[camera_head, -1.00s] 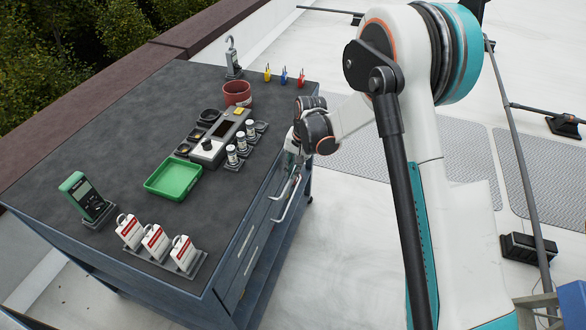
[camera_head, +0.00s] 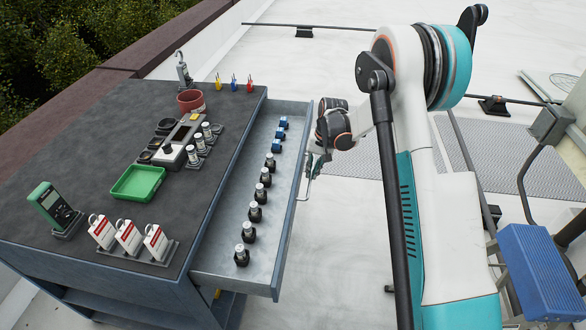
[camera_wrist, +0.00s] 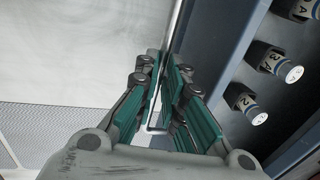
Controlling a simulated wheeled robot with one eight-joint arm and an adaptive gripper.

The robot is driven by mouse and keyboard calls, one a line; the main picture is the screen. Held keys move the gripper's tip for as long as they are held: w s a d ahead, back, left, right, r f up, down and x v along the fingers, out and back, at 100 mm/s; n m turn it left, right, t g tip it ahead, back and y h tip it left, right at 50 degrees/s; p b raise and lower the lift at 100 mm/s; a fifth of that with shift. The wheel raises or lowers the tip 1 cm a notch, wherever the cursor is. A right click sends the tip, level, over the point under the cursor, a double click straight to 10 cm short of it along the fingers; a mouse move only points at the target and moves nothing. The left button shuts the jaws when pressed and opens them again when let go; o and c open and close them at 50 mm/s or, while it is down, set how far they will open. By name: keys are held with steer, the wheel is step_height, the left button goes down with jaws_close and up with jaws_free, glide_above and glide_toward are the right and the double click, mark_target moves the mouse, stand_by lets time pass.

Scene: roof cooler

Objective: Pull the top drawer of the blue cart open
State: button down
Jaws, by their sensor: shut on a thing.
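The blue cart (camera_head: 140,285) stands at the left with a dark grey top. Its top drawer (camera_head: 208,262) is pulled out well to the right and shows a light metal floor. A row of several dark fittings with pale caps (camera_head: 254,213) and blue pieces (camera_head: 278,136) stands in it. My gripper (camera_head: 314,163) is at the drawer's outer front. In the wrist view my gripper (camera_wrist: 165,112) has its green-padded fingers on both sides of the thin metal drawer handle (camera_wrist: 174,28). The drawer front lies just right of the fingers there.
On the cart top are a green tray (camera_head: 137,183), a red pot (camera_head: 191,102), a grey tester (camera_head: 180,141), a green meter (camera_head: 55,206) and white tags (camera_head: 128,236). A blue stepped stand (camera_head: 540,272) is at the right. Pale roof floor lies right of the drawer.

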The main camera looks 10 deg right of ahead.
steer(key=shift+s+d, duration=0.25)
steer(key=shift+d, duration=0.5)
steer(key=shift+s+d, duration=0.3)
steer(key=shift+d, duration=0.45)
steer(key=shift+s+d, duration=0.25)
steer(key=shift+d, duration=0.5)
steer(key=c, duration=1.7)
jaws_free()
steer(key=r, duration=0.4)
steer(key=d+r, duration=0.1)
steer(key=r, duration=0.3)
steer(key=d+r, duration=0.1)
steer(key=r, duration=0.2)
steer(key=shift+s+r, duration=0.35)
steer(key=shift+r, duration=0.05)
